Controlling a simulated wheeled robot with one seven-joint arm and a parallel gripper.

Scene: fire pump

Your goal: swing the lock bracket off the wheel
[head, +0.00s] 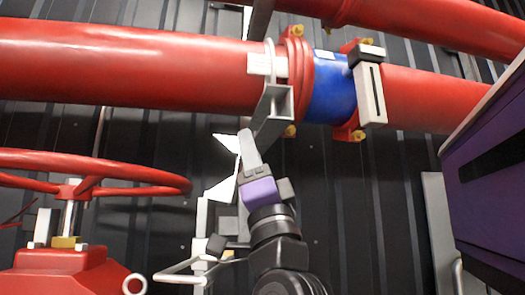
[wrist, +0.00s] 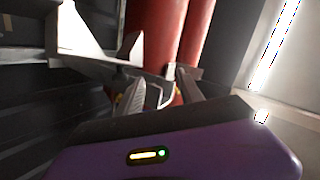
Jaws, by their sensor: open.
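The red handwheel (head: 135,177) is at the left of the head view, on a metal stem above a red valve body. A thin pale bent bar (head: 172,276) runs below and right of the wheel; I cannot tell for sure whether it is the lock bracket. My gripper (head: 246,136) points up, right of the wheel and apart from it, just below a grey angled pipe support. In the wrist view my gripper (wrist: 160,76) is open, its two fingers apart, with red pipe behind them. I see nothing clearly held between them.
A large red pipe (head: 130,70) with a blue coupling (head: 331,88) crosses above my gripper. The grey pipe support (head: 272,110) hangs close to the fingertips. A purple box (head: 490,180) is at the right. Dark ribbed wall lies behind.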

